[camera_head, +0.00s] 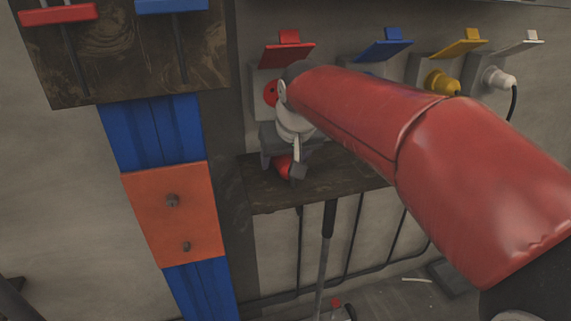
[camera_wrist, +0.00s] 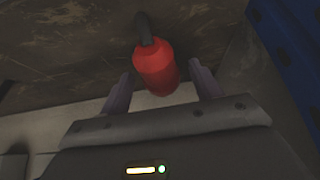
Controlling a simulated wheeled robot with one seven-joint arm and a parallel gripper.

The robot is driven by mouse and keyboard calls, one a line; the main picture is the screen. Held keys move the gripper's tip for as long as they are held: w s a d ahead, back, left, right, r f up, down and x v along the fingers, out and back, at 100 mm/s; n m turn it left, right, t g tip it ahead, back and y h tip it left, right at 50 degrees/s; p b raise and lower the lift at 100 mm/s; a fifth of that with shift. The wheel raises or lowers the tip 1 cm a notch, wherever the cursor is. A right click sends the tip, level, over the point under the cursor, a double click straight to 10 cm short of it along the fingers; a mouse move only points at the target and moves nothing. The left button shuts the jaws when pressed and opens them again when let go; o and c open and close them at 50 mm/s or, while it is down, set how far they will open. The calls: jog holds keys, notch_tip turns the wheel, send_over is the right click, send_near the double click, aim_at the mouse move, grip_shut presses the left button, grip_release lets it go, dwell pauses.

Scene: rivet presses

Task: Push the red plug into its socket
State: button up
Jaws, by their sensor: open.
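The red plug (camera_head: 283,166) lies on the dark wooden shelf, partly hidden by my gripper (camera_head: 288,168). In the wrist view the red plug (camera_wrist: 154,68) has a dark cable at its far end. My gripper (camera_wrist: 162,84) is open there, with one finger on each side of the plug and a gap beside it. The red socket (camera_head: 270,93) is on the wall under a raised red flap (camera_head: 288,53). My red arm and wrist partly cover the socket.
The shelf (camera_head: 335,184) juts from the wall below the sockets. A blue flap (camera_head: 386,44), a yellow plug (camera_head: 441,83) and a white plug (camera_head: 498,79) are to the right. An orange plate (camera_head: 174,213) on a blue post is to the left.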

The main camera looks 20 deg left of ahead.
aim_at(286, 157)
jog(key=c, duration=1)
jog(key=shift+r, duration=0.1)
jog(key=shift+s+r, duration=0.1)
jog(key=shift+r, duration=0.1)
notch_tip(286, 157, up, 6)
jog(key=shift+d+r+p, duration=0.1)
jog(key=shift+p, duration=0.25)
jog(key=s+d+b, duration=0.1)
jog(key=s+d, duration=0.4)
jog(key=s, duration=0.3)
jog(key=s+d+b, duration=0.2)
jog(key=s+d, duration=0.3)
jog(key=s, duration=0.4)
jog(key=shift+d, duration=0.15)
